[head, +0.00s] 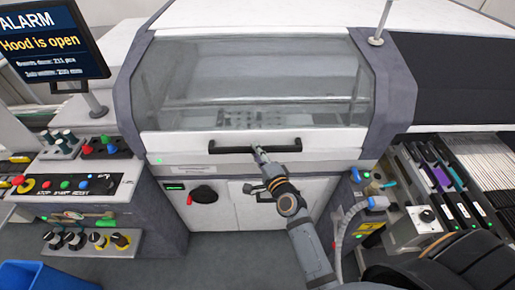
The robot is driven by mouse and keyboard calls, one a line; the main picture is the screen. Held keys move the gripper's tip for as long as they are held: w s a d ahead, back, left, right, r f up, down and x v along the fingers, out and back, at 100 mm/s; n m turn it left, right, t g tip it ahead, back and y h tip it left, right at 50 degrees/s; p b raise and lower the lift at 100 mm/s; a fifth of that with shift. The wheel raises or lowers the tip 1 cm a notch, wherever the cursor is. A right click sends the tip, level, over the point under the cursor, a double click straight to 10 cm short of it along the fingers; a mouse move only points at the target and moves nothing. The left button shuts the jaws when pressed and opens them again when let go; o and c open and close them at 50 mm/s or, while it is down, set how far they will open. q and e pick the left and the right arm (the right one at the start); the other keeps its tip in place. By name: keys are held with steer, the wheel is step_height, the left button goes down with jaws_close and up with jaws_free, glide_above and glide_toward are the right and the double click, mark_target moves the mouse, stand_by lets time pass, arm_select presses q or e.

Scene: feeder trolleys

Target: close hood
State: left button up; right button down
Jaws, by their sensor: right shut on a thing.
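The hood (190,139) is a clear-windowed cover with a white front strip, in the middle of the head view. It looks down or nearly down over the machine; I cannot tell whether a small gap is left under it. A black bar handle (287,149) runs along its front strip. My right gripper (259,154) is shut on the handle near its middle and covers a small part of it. My left gripper is not in view.
A screen (52,43) at the upper left reads "ALARM Hood is open". A control panel (66,186) with buttons and knobs stands left. Feeder slots (445,180) lie right, beside a black cover (455,80). A blue bin (45,277) sits at the lower left.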

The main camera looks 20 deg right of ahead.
steer(key=shift+r, duration=0.3)
steer(key=c, duration=1.1)
jaws_free()
steer(key=shift+w+f, duration=0.1)
steer(key=s, duration=0.4)
steer(key=s+d, duration=0.1)
steer(key=s, duration=0.7)
steer(key=shift+d+r, duration=0.2)
steer(key=shift+r, duration=0.15)
